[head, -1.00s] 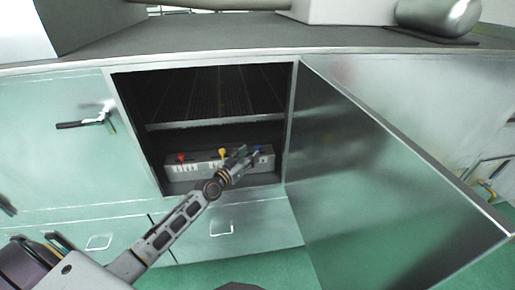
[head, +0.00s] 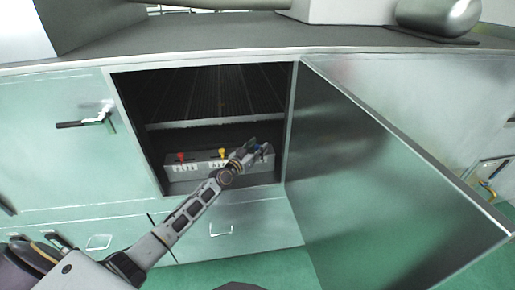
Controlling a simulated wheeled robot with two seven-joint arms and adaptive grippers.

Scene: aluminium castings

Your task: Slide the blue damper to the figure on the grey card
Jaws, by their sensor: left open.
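A grey damper panel (head: 203,168) sits low inside the open cabinet. A red damper knob (head: 181,157) is at its left and a yellow one (head: 222,153) near its middle. The blue damper (head: 261,147) is at its right end, mostly hidden by my left gripper. My left gripper (head: 257,148) is open, with its fingers at the blue damper; I cannot tell whether they touch it. White scale marks show under the red and yellow knobs. I cannot make out a grey card. My right gripper is not in view.
The cabinet door (head: 390,180) stands open to the right of the opening. A shelf edge (head: 215,122) crosses the cabinet above the panel. A closed door with a black handle (head: 82,124) is at the left. The cabinet side frame is close to the gripper's right.

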